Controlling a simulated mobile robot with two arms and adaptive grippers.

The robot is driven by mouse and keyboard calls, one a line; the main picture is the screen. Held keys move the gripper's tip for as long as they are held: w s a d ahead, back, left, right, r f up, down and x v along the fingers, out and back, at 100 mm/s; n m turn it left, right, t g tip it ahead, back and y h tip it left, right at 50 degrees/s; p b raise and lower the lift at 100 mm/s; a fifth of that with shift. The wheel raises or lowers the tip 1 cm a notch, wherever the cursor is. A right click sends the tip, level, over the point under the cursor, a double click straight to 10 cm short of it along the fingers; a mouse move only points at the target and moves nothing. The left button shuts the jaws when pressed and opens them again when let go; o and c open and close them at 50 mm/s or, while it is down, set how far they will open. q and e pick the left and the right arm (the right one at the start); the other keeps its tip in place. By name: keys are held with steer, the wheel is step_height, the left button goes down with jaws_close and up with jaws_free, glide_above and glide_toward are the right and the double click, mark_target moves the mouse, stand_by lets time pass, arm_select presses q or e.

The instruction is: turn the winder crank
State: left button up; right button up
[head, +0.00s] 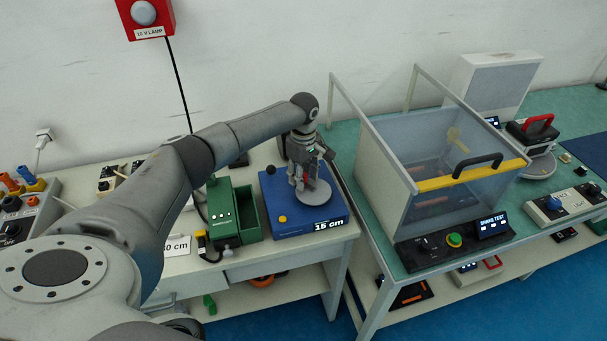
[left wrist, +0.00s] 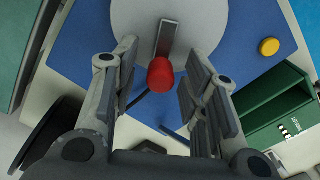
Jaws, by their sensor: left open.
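The winder is a blue box (head: 330,217) labelled "15 cm", with a round grey disc (head: 316,194) on its top. In the left wrist view the disc (left wrist: 210,20) carries a grey metal crank arm (left wrist: 166,38) that ends in a red knob (left wrist: 160,74). My left gripper (head: 307,181) is over the disc, pointing down. Its fingers (left wrist: 163,62) are open, one on each side of the red knob, with visible gaps to it. My right gripper is in neither view.
A green box with an open bin (head: 247,213) stands left of the winder. A yellow button (head: 282,219) is on the winder's top. On the right, a clear-walled chamber (head: 437,165) with a yellow-edged lid stands on another table.

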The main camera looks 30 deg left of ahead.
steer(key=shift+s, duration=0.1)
arm_select(q)
jaws_close()
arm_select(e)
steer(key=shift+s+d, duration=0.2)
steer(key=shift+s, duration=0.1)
arm_select(q)
steer(key=shift+r, duration=0.1)
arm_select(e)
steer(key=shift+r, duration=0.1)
